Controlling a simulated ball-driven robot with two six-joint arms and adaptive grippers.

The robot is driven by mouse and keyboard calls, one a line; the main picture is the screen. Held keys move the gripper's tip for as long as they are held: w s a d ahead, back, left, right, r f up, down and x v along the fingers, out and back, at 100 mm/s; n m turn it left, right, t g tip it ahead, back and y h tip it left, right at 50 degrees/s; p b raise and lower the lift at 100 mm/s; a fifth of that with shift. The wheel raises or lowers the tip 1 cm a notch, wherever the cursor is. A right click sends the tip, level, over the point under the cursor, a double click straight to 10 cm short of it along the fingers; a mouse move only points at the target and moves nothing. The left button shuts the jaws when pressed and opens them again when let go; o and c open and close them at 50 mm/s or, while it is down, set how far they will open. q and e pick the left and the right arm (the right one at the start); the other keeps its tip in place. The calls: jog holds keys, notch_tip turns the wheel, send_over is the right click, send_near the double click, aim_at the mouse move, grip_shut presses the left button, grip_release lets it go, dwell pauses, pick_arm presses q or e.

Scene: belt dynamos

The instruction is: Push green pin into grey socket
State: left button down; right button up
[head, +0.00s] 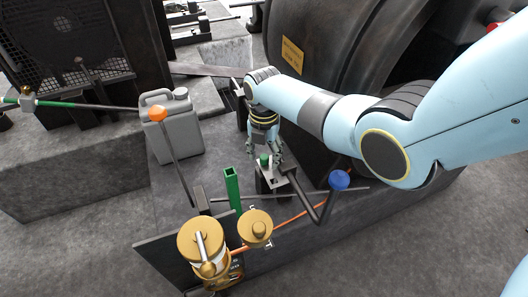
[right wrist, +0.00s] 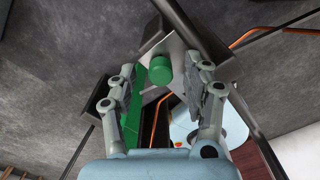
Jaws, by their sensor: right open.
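The green pin (head: 264,160) is a short round green cylinder standing up from a pale grey bracket, which looks like the grey socket (head: 275,184). In the right wrist view the green pin (right wrist: 160,70) shows between my fingertips, in front of the grey plate (right wrist: 178,52). How deep the pin sits cannot be seen. My right gripper (head: 265,149) reaches down over the pin, and its fingers hide part of it. In the right wrist view my right gripper (right wrist: 162,80) is open, with visible gaps on both sides of the pin. My left gripper is not in view.
A green upright channel (head: 232,190) stands close to the left of the bracket. Levers with an orange knob (head: 158,114) and a blue knob (head: 340,180) flank it. Brass cylinders (head: 203,240) stand in front, a grey canister (head: 175,128) behind left. A large dark drum (head: 345,50) rises behind.

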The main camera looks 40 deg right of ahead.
aim_at(264, 157)
notch_tip(264, 157, up, 12)
dwell(0.5)
dwell(0.6)
